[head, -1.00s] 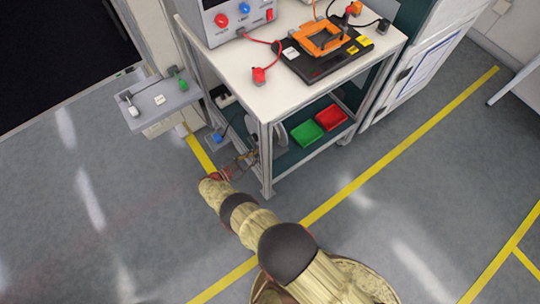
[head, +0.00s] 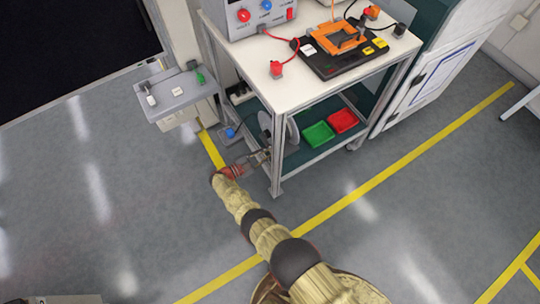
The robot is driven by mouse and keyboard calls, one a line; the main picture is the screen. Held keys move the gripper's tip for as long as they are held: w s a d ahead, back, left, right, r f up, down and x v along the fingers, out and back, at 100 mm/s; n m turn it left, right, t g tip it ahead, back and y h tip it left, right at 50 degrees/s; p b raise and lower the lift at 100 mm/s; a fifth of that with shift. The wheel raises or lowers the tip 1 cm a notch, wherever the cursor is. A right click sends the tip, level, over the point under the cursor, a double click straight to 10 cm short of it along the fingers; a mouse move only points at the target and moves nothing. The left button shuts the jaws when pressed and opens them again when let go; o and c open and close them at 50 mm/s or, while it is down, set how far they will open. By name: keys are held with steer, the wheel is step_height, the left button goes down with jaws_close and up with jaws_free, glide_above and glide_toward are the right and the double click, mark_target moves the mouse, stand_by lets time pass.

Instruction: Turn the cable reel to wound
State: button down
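A round grey disc, which looks like the cable reel (head: 292,131), stands upright on the lower shelf of the trolley, partly hidden by the front left post. My gripper (head: 265,154) is at the open left side of the trolley, low down, with its fingertips close to the front post and just below and left of the disc. The fingers are small and blurred, so I cannot tell whether they are open or touch anything. The reel's crank or handle cannot be made out.
The trolley's white top (head: 270,75) carries a power supply and a black board (head: 345,55). Green (head: 318,134) and red (head: 342,120) trays lie on the lower shelf. A small grey side shelf (head: 178,92) juts out at left. A blue knob (head: 230,132) is near the gripper. Front floor is clear.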

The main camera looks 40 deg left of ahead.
steer(key=shift+a+f, duration=0.1)
stand_by(0.6)
steer(key=c, duration=1.7)
jaws_free()
steer(key=v, duration=0.7)
steer(key=shift+s+a, duration=0.1)
steer(key=shift+s, duration=0.1)
steer(key=shift+c, duration=0.2)
